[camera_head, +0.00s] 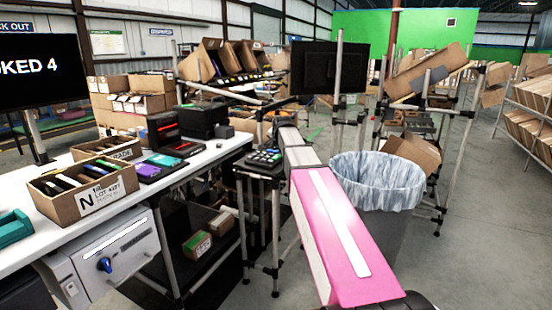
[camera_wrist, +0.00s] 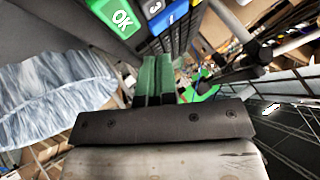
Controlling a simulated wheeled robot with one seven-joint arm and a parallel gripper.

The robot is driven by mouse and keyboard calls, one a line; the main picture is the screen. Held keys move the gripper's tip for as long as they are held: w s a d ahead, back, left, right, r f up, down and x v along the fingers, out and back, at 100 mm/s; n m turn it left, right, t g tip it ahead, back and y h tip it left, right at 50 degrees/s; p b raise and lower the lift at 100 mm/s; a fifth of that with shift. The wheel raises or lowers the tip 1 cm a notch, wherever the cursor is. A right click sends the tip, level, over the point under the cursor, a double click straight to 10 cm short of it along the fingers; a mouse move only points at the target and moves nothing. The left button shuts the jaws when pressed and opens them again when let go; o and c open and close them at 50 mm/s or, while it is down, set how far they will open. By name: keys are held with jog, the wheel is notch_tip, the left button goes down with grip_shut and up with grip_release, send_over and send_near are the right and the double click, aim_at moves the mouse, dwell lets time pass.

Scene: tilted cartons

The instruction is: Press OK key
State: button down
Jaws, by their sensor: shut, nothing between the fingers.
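In the head view the keypad (camera_head: 264,157) sits on a small stand left of my arm. My gripper (camera_wrist: 152,62) is shut and empty, its green fingers side by side. In the wrist view the fingertips lie just below the keypad and a little right of the OK key. Whether they touch the keypad I cannot tell. In the head view my arm hides the gripper's tips.
A lined trash bin (camera_head: 378,182) stands right of my arm, and its grey liner (camera_wrist: 50,98) shows at left in the wrist view. A white table (camera_head: 30,225) with cartons (camera_head: 85,195) is at left. A black monitor (camera_head: 327,68) stands behind. Floor is clear at right.

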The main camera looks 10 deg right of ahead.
jog(key=shift+r, duration=1.25)
